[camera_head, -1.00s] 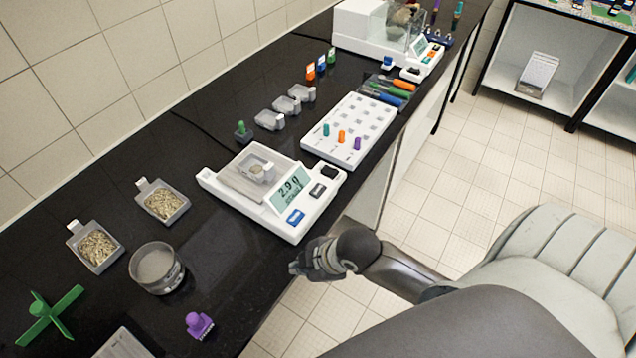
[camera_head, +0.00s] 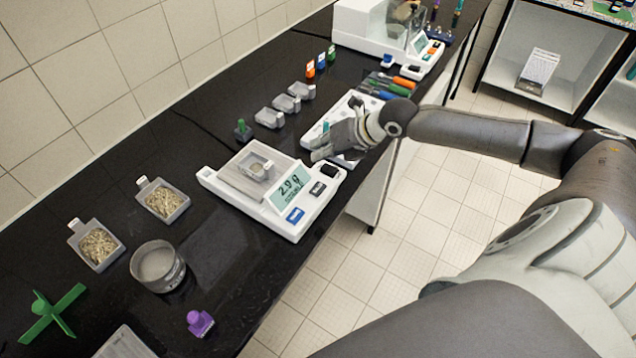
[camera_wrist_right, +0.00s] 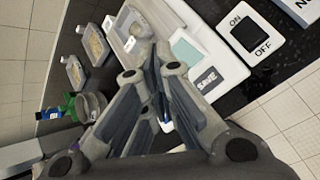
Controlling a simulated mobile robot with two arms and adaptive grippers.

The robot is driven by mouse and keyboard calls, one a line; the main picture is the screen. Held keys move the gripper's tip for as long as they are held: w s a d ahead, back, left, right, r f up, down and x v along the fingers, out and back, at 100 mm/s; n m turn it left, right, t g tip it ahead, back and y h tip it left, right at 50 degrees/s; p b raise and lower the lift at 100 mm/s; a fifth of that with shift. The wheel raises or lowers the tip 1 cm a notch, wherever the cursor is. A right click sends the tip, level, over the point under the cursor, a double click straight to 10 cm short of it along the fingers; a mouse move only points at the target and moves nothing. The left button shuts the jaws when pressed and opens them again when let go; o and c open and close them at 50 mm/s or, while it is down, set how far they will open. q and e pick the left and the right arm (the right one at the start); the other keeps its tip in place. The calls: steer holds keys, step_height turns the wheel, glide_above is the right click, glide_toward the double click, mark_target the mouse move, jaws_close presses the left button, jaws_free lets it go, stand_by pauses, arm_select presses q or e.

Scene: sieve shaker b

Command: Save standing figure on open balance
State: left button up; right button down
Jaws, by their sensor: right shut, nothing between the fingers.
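The open balance (camera_head: 222,184) is a white unit on the black bench, with a small grey dish (camera_head: 256,169) on its pan. Its lit display (camera_head: 290,187) shows a figure that looks like 2.9 g. In front of the display are a blue button (camera_head: 295,215) and a black button (camera_head: 318,188). In the right wrist view, a dark button (camera_wrist_right: 208,78) marked SAVE sits by the pale display (camera_wrist_right: 194,55). My right gripper (camera_head: 318,155) is shut and empty, above the balance's far right end. The left gripper is out of view.
A white peg board (camera_head: 312,133) lies behind, partly hidden by my right gripper. Trays of grain (camera_head: 163,201), a round sieve (camera_head: 158,267) and a purple stamp-like piece (camera_head: 199,323) stand nearer. A second balance (camera_head: 372,40) is at the far end.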

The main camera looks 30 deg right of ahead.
steer(key=shift+f, duration=0.1)
steer(key=b, duration=0.6)
glide_above(320, 185)
step_height(320, 185, down, 8)
steer(key=shift+r, duration=0.25)
steer(key=shift+f+b, duration=0.55)
steer(key=shift+f, duration=0.15)
stand_by(0.6)
steer(key=shift+f, duration=0.3)
steer(key=shift+f+b, duration=0.5)
stand_by(0.6)
steer(key=shift+r, duration=0.15)
steer(key=shift+r+p, duration=0.7)
steer(key=shift+r, duration=0.05)
